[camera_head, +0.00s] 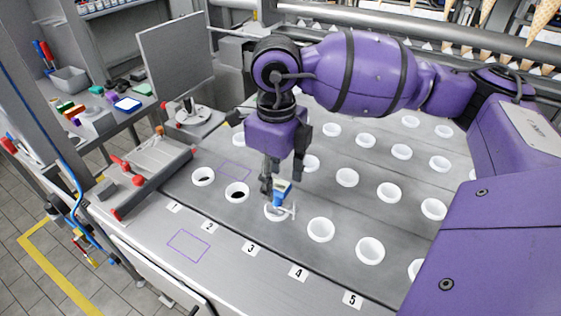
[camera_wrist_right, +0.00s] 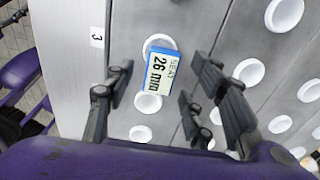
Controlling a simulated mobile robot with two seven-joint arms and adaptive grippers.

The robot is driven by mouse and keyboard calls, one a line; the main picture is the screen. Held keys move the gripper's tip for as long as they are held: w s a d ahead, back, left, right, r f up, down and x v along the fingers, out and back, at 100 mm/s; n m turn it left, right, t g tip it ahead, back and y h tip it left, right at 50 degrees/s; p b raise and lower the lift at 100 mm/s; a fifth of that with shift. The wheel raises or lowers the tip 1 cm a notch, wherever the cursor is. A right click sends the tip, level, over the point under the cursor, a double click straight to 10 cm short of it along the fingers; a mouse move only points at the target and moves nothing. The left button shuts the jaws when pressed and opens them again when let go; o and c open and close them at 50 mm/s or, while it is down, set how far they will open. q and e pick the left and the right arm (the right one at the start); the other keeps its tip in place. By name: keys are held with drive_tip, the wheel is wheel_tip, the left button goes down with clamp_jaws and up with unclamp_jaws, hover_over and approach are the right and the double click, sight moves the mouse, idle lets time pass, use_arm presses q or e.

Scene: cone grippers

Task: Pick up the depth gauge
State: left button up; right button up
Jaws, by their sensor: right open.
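The depth gauge (camera_head: 283,188) has a blue body with a pale display and a pale crossbar low on it. It stands at the white cup (camera_head: 270,213) in the lane marked 3. In the right wrist view its display (camera_wrist_right: 158,74) reads "SEAT 26 mm". My right gripper (camera_head: 282,180) points down over it. The fingers are open, one on each side of the gauge, with visible gaps in the wrist view. The left finger partly overlaps the gauge in the head view. My left gripper is not in view.
White cups stand in rows on the grey lanes around the gauge; two near cups (camera_head: 237,191) have dark openings. A red-handled fixture (camera_head: 138,180) and a grey panel (camera_head: 175,55) are at left. A bare outlined patch (camera_head: 188,245) lies at the front.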

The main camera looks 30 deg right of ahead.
sight(281, 205)
drive_tip(key=shift+f, duration=1.25)
clamp_jaws()
